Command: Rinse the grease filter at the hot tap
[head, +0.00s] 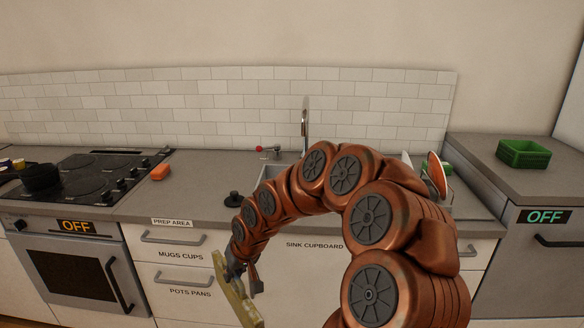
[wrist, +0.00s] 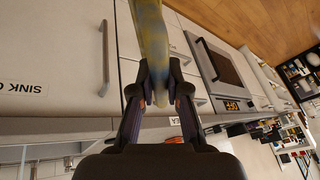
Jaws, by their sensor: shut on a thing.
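My gripper (head: 240,272) is shut on a flat, yellow-and-grey stained panel, which looks like the grease filter (head: 239,300). It holds the filter in front of the counter, at the height of the drawers, tilted. In the wrist view, the fingers (wrist: 161,92) pinch the filter (wrist: 150,40) by one end, and its far end runs out of the picture. The tap spout (head: 304,122) stands at the back of the counter. A red-tipped tap handle (head: 260,149) is left of it. The sink basin is mostly hidden behind my arm.
A hob with a dark pan (head: 40,177) is at left. Plates (head: 437,174) stand right of my arm.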

